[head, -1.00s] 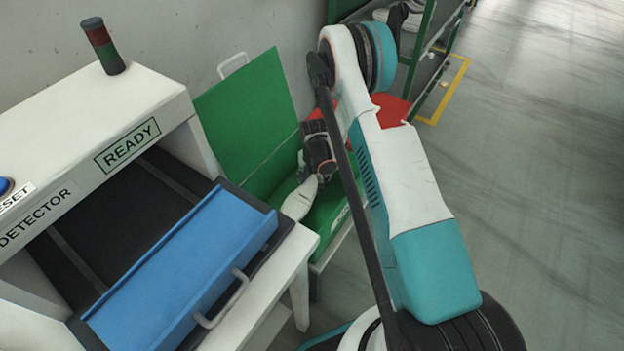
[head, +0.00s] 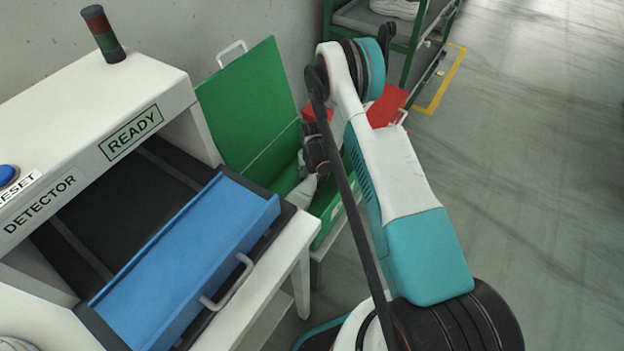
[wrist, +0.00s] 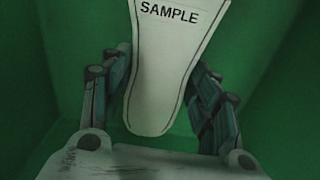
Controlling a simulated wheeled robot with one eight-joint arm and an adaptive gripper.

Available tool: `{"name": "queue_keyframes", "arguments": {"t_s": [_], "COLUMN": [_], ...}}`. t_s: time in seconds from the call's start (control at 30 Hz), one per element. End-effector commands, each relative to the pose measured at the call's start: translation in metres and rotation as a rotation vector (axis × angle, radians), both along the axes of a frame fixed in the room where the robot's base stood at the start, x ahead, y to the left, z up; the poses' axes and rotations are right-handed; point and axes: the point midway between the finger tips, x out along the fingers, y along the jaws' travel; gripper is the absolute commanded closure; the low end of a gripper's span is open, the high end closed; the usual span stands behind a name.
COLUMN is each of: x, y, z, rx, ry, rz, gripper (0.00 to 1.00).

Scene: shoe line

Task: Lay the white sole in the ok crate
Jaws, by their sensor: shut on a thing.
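The white sole (wrist: 165,70), printed SAMPLE, lies lengthwise between the fingers of my gripper (wrist: 160,85) in the wrist view. My gripper is shut on it. In the head view only a small pale part of the sole (head: 301,193) shows below my dark wrist, inside the green crate (head: 327,228). The crate's green lid (head: 250,105) stands open against the wall side. Green walls and floor surround the sole in the wrist view, so it is within the crate. Whether it touches the floor I cannot tell. The crate's front label is too small to read.
The detector (head: 75,120) with its READY sign and blue tray (head: 190,260) stands close on the left of the crate. A red crate (head: 388,106) is just behind, partly hidden by my arm. A green rack (head: 410,45) stands farther back. Open floor lies right.

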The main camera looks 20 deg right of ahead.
Motion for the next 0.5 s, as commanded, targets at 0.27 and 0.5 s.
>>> {"name": "queue_keyframes", "arguments": {"t_s": [0.27, 0.5], "x": [-0.0001, 0.0], "y": [0.0001, 0.0002], "z": [0.0003, 0.0003], "rx": [0.0, 0.0], "ry": [0.0, 0.0], "rz": [0.0, 0.0], "gripper": [0.21, 0.21]}}
